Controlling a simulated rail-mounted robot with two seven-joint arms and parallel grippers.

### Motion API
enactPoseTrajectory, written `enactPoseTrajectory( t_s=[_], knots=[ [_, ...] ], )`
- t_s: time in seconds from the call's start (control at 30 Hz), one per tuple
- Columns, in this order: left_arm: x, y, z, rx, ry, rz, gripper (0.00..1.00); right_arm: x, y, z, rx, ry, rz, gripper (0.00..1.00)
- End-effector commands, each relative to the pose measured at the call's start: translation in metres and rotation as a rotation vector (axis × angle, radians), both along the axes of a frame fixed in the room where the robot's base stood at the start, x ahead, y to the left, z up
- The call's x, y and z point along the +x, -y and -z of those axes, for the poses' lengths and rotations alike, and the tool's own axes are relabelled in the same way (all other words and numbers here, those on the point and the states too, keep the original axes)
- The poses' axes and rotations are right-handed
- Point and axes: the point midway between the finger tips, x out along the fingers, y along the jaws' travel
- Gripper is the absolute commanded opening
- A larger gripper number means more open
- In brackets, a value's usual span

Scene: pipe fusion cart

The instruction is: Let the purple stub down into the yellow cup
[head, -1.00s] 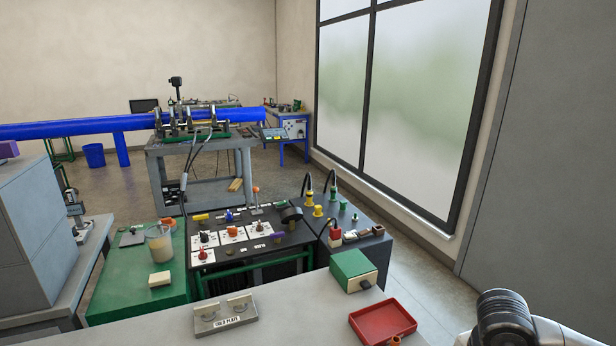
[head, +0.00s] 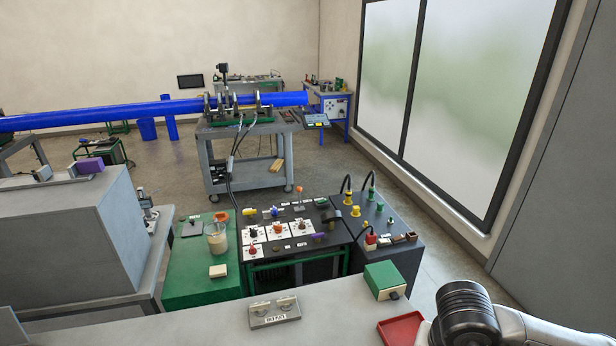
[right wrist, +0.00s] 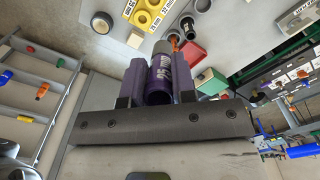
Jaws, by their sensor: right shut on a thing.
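In the right wrist view my right gripper (right wrist: 159,64) is shut on the purple stub (right wrist: 161,76). The stub is a short round piece with pale lettering and a grey far end, held between two purple-grey fingers. A yellow piece (right wrist: 148,14) with round openings and a "32 mm" label shows beyond the fingers at the top, apart from the stub. I cannot tell which opening is the cup, and the top frame edge cuts the piece off. In the head view my right arm is at the lower right, with its gripper out of frame. My left gripper is in no view.
A red tray (head: 400,330) and a green box (head: 383,280) lie on the grey bench, near my right arm. A grey holder plate (head: 274,312) sits left of them. Small yellow fittings (head: 355,211) stand on the dark cabinet behind. The bench between plate and box is clear.

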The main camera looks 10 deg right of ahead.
Motion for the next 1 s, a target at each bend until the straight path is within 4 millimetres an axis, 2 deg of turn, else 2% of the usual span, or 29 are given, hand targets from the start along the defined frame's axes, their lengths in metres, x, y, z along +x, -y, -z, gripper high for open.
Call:
enactPoseTrajectory(
  t_s=[0.03, 0.3, 0.5, 0.7, 0.83, 1.0],
  knots=[
    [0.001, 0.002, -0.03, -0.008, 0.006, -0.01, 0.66, 0.0, -0.008, -0.03, 0.0, 0.001, -0.058, 0.0],
    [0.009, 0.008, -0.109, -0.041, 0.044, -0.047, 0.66, 0.001, -0.042, -0.101, -0.003, 0.0, -0.364, 0.0],
    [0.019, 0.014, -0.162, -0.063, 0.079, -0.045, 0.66, 0.001, -0.061, -0.145, -0.005, -0.001, -0.553, 0.0],
    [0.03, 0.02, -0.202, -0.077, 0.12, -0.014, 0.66, 0.001, -0.073, -0.172, -0.005, -0.003, -0.679, 0.0],
    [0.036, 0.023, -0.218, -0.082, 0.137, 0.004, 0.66, 0.002, -0.077, -0.182, -0.005, -0.002, -0.729, 0.0],
    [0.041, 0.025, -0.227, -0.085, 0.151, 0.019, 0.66, 0.002, -0.08, -0.187, -0.004, -0.003, -0.762, 0.0]
  ],
)
